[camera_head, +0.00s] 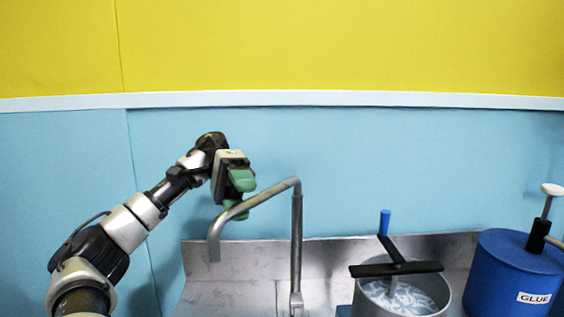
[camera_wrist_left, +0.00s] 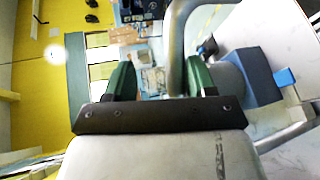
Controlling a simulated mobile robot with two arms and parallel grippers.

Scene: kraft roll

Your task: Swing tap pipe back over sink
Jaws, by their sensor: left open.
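The tap pipe (camera_head: 262,198) is a grey metal tube. It rises from the steel sink unit (camera_head: 235,263), bends at the top and slopes down to the left, ending in a downturned spout. My left gripper (camera_head: 240,194) is open, with green fingers close to the sloping part of the pipe, left of its upper bend. In the left wrist view the pipe (camera_wrist_left: 177,45) shows in the gap between the fingers, nearer the right finger. I cannot tell whether they touch. The sink's basin is not visible in the head view. My right gripper is not in view.
A grey pot (camera_head: 440,292) with pale contents and a black stirring bar with a blue handle (camera_head: 385,222) stands right of the tap. A blue GLUE container (camera_head: 505,275) with a pump stands farther right. A blue wall (camera_head: 400,165) is behind.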

